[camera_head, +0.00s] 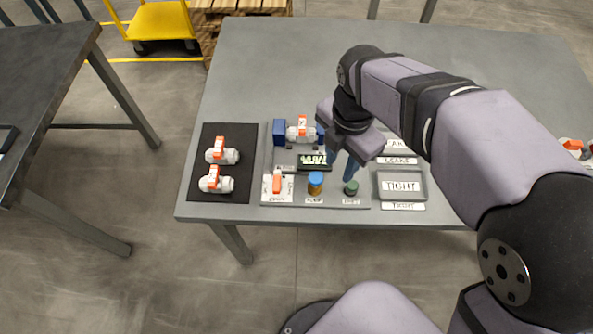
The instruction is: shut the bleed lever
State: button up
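A small orange lever (277,182) stands upright on a white plate at the front left of the grey panel (340,203). The label under it is too small to read, so I cannot tell whether it is the bleed lever. Another orange lever (302,124) sits on a white valve (294,135) clamped between blue blocks at the back of the panel. My gripper (343,163) points down over the panel, right of the dark display (314,161). Its bluish fingers are partly hidden by its body, and their opening is unclear. It appears to hold nothing.
A blue-topped cylinder (315,183) and a dark green knob (351,187) stand along the panel's front. Two white valves with orange levers lie on a black mat (202,141) at left. A tray marked TIGHT (417,174) is at right. The table (270,60) behind is clear.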

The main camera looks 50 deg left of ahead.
aim_at(276, 183)
jog(key=s+a+n, duration=0.3)
jog(key=s+a+r+n, duration=0.1)
jog(key=s+a+n, duration=0.1)
jog(key=s+n, duration=0.1)
jog(key=s+a+r+n+p, duration=0.1)
jog(key=s+a+n, duration=0.2)
jog(key=s+n, duration=0.1)
jog(key=shift+s+a, duration=0.3)
jog(key=shift+f+p, duration=0.35)
jog(key=shift+f, duration=3.3)
grip_shut()
